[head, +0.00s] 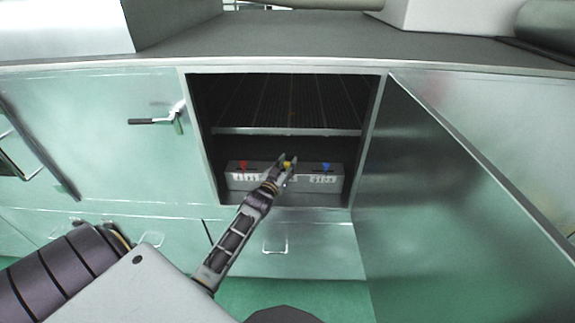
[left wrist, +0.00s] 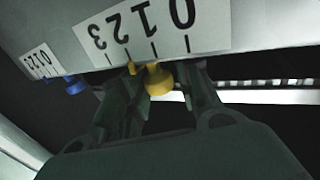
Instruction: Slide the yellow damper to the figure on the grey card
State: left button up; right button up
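The yellow damper (head: 288,164) is a knob on the front of a grey box (head: 235,181) inside the open cabinet. In the left wrist view the yellow knob (left wrist: 158,79) sits below a white scale (left wrist: 150,32) with upside-down figures 0 to 3. A small yellow pointer shows near the tick of 2; its exact reading is unclear. My left gripper (head: 281,163) is at the knob. In the left wrist view its fingers (left wrist: 166,88) stand apart on either side of the knob, with a dark gap on the right. No grey card is visible. My right gripper is out of view.
A red damper (head: 243,166) and a blue damper (head: 326,168) flank the yellow one on the same box. A wire shelf (head: 290,131) is above. The open door (head: 455,190) stands on the right, and a closed door with a dark handle (head: 150,121) is left.

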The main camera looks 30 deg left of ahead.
pick_arm(q)
jog(key=shift+o, duration=0.4)
jog(key=shift+s, duration=0.45)
jog(key=s+d, duration=0.1)
jog(key=s, duration=1)
jog(key=shift+d, duration=0.4)
dwell(0.5)
